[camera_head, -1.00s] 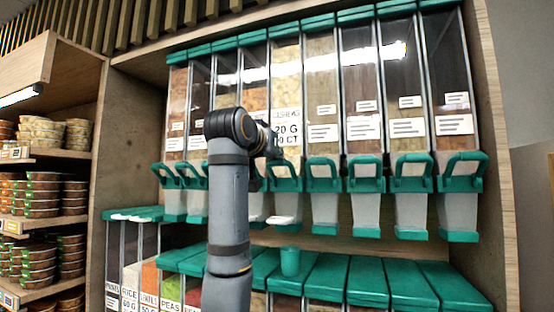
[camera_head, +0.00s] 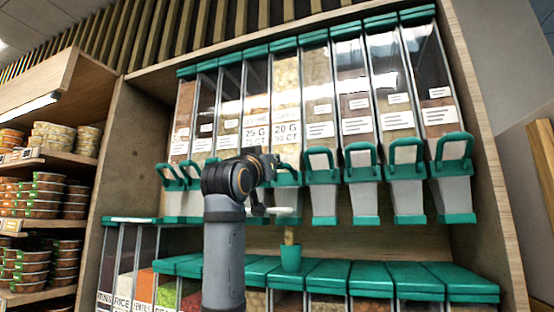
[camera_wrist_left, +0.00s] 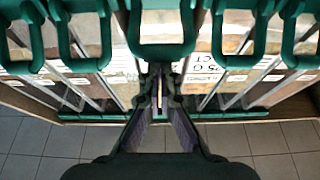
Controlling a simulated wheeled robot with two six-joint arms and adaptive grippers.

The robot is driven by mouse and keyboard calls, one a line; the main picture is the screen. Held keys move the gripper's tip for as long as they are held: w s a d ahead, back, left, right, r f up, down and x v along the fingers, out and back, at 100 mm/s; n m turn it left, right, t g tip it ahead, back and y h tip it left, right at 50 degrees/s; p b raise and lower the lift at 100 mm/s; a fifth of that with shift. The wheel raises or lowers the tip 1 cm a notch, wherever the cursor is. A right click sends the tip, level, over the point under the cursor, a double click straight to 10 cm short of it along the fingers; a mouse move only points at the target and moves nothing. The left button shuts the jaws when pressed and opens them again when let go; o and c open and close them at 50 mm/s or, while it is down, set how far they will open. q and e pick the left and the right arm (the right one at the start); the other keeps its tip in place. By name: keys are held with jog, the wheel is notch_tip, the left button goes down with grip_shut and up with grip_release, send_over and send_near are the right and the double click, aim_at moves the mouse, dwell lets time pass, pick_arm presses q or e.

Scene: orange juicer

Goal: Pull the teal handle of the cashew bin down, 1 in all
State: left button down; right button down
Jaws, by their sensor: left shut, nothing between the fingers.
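The cashew bin (camera_head: 286,90) is the clear column with the "20 G 90 CT" label, near the middle of the upper row. Its teal handle (camera_head: 288,177) sits a little lower than the handle to its right and is partly hidden by my left arm. In the left wrist view a teal handle (camera_wrist_left: 162,51) spans the top middle. My left gripper (camera_head: 262,205) is at the handle's left side, its fingers shut and empty; they also show in the wrist view (camera_wrist_left: 160,98). A tan stream (camera_head: 289,236) stands between the spout and the teal cup (camera_head: 290,259). My right gripper is not in view.
Similar bins with teal handles stand close on both sides, such as the one to the right (camera_head: 320,160). Teal-lidded lower bins (camera_head: 327,274) fill the space below. Shelves of packed bowls (camera_head: 45,195) stand at the left.

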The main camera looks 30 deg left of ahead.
pick_arm(q)
jog(key=shift+f+y+b, duration=0.3)
jog(key=shift+f+b, duration=0.55)
jog(key=shift+f, duration=0.2)
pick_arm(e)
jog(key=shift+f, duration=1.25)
